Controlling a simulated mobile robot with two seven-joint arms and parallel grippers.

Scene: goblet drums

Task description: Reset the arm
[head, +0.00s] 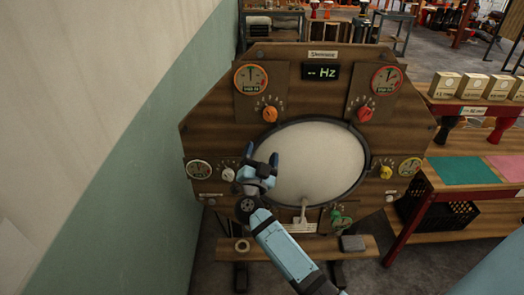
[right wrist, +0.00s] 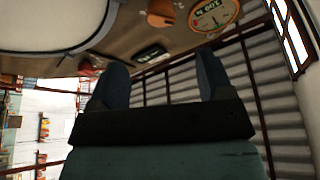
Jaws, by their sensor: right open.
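My right gripper (head: 261,158) is in front of the left part of a wooden drum-tuning panel (head: 225,120). Its two dark fingers are apart, with nothing seen between them. The same open fingers of my right gripper (right wrist: 161,78) show in the right wrist view, also empty. The blue forearm of my right arm (head: 284,250) reaches up from the bottom of the head view. A pale round drum skin (head: 320,165) fills the panel's middle, partly behind the gripper. My left gripper is not in view.
The panel carries dials, an orange knob (head: 269,114), a white knob (head: 228,174) and a digital display (head: 320,72). Below is a wooden shelf (head: 300,246) with a tape roll (head: 242,245) and a grey block (head: 353,243). A wall (head: 150,140) stands left, a workbench (head: 445,175) right.

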